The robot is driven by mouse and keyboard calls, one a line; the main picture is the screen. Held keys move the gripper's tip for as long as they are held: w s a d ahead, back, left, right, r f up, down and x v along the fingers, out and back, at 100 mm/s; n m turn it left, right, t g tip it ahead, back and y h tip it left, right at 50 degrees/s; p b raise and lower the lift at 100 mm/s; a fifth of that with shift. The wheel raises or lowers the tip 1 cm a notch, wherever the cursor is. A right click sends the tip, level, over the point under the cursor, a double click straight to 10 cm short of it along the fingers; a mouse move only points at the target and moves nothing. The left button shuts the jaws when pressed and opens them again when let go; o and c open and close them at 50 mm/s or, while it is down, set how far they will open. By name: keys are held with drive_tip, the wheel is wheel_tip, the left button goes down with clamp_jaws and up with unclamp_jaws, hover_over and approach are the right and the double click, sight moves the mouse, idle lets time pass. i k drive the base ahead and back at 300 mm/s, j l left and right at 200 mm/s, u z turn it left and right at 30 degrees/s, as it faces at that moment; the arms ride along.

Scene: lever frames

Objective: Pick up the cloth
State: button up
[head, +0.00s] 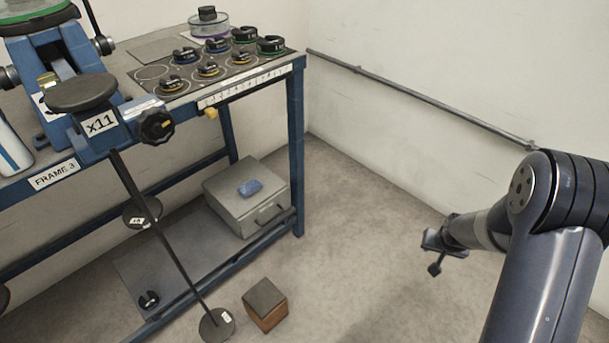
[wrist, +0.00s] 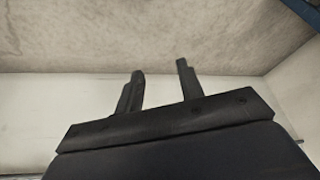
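A small blue cloth (head: 250,187) lies folded on top of a grey metal box (head: 243,205). The box stands on the lower shelf of the blue workbench. My gripper (head: 441,254) is at the right in the head view, over the bare floor, well to the right of the cloth and apart from it. In the wrist view the two fingers of my gripper (wrist: 161,80) stand apart with nothing between them. The cloth does not show in the wrist view.
The blue workbench (head: 297,150) carries a lever frame and several black slotted weights (head: 208,70) on top. A long rod with discs (head: 217,323) hangs in front of the shelf. A wooden block (head: 265,304) sits on the floor.

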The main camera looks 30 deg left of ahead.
sight(253, 185)
drive_tip(key=i+u, duration=0.25)
drive_tip(key=u, duration=0.15)
drive_tip(key=i+u, duration=0.5)
drive_tip(key=u, duration=0.25)
drive_tip(key=i+l+u, duration=0.15)
drive_tip(key=u, duration=0.25)
drive_tip(key=i+l+u, duration=0.1)
drive_tip(key=i+u, duration=0.2)
drive_tip(key=i+l+u, duration=0.15)
drive_tip(key=u, duration=0.15)
drive_tip(key=i, duration=0.1)
